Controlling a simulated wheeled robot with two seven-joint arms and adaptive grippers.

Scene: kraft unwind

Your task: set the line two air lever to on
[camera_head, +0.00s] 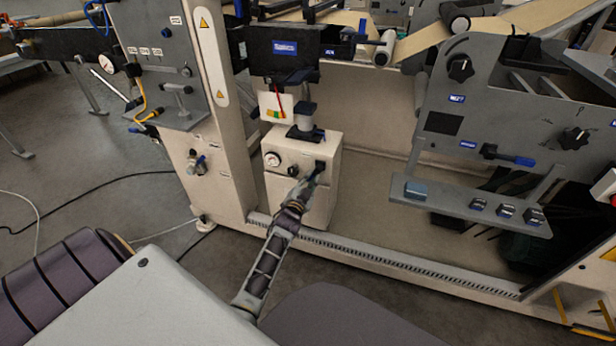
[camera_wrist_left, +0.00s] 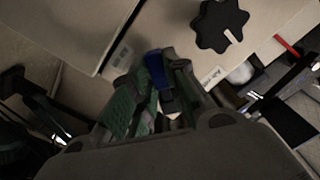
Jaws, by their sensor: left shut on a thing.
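My left gripper (camera_head: 311,184) reaches the front of a cream cabinet (camera_head: 318,205) below the machine. In the left wrist view the left gripper (camera_wrist_left: 155,84) is shut on a lever with a blue end (camera_wrist_left: 155,66), which shows between the fingers. Most of the lever is hidden by the fingers, and its on or off position cannot be told. A dark fitting (camera_head: 320,166) shows just above the gripper in the head view. My right gripper is not in view.
A round gauge (camera_head: 272,159) and a black knob (camera_head: 293,171) sit left of the gripper on the cabinet. The knob also shows close by in the left wrist view (camera_wrist_left: 220,25). A ribbed base rail (camera_head: 390,257) runs along the floor. Another blue-ended handle (camera_head: 515,158) is far right.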

